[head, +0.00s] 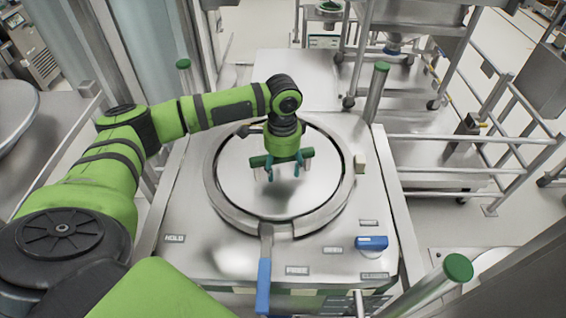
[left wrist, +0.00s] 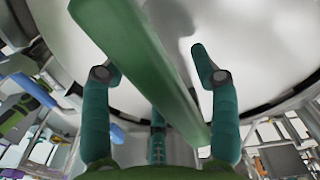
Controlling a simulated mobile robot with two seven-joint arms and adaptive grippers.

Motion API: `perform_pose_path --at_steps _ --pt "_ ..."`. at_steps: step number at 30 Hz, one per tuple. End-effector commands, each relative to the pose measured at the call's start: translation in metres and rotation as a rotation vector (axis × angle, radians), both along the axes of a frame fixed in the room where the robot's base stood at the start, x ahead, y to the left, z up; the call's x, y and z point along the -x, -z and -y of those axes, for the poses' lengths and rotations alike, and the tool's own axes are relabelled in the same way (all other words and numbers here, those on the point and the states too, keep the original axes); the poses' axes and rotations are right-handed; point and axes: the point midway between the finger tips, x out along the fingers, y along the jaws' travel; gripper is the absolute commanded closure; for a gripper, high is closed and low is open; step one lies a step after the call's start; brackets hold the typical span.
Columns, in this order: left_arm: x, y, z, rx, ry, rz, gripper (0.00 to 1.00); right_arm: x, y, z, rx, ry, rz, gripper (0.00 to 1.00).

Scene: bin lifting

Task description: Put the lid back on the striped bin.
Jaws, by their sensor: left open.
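A round pale steel lid-like disc (head: 240,190) lies inside a raised steel ring (head: 213,190) on the worktop. A green bar (head: 308,153), which looks like its handle, stands above the disc. My left gripper (head: 283,168) is over the middle of the disc, its teal fingers open around the bar. In the left wrist view the bar (left wrist: 140,50) runs between the spread fingers (left wrist: 157,65); I cannot tell whether they touch it. A dark-and-light band (left wrist: 285,98) edges the disc there. I cannot make out the striped bin's body. My right gripper is not in view.
A blue-handled lever (head: 263,285) sticks out from the ring's front. A blue knob (head: 371,242) sits at front right. Green-capped posts (head: 376,90) stand around the worktop. Steel rails (head: 460,138) and a wheeled frame are to the right and behind.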

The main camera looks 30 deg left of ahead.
Motion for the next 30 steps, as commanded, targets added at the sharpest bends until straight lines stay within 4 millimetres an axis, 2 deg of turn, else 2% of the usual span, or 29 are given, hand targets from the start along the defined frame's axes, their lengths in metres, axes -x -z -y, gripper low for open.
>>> perform_pose_path --at_steps 5,12,18,24,30 --pt "-0.002 -0.017 0.000 0.002 -0.001 0.008 0.39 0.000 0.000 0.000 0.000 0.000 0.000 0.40" --pt "-0.003 -0.070 0.001 0.004 0.000 0.014 0.39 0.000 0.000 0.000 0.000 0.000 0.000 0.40" --pt "-0.002 -0.107 0.001 0.003 -0.001 0.015 0.39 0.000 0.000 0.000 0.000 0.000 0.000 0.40" --pt "-0.002 -0.124 0.002 0.003 -0.001 0.014 0.39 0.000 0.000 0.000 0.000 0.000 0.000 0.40" --pt "-0.001 -0.125 0.002 0.002 -0.001 0.013 0.39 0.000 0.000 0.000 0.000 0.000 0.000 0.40"
